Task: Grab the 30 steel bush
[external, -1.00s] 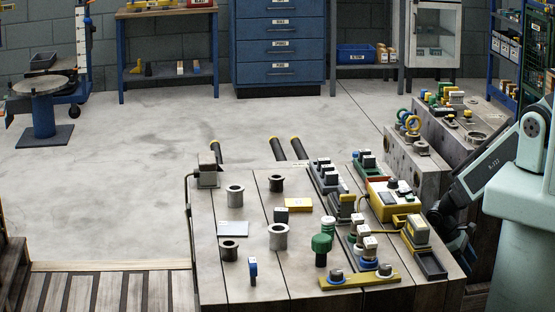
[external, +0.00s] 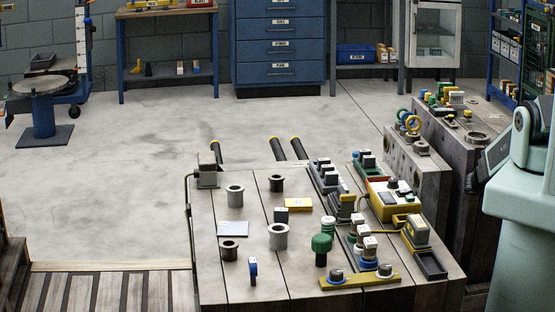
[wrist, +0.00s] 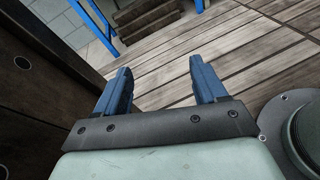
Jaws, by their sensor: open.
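Several flanged bushes stand on the grey slotted table. Two are bright steel: one at the back left (external: 235,196) and one nearer the middle (external: 278,237). Two are darker: one at the back (external: 276,184) and one at the front left (external: 229,249). Their size marks are too small to read, so I cannot tell which is the 30 steel bush. My gripper (wrist: 160,85) shows only in the wrist view. Its two blue fingers are apart with nothing between them, over wooden floor boards and away from the bushes.
A yellow control box (external: 391,203) and black tray (external: 431,264) crowd the right side.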

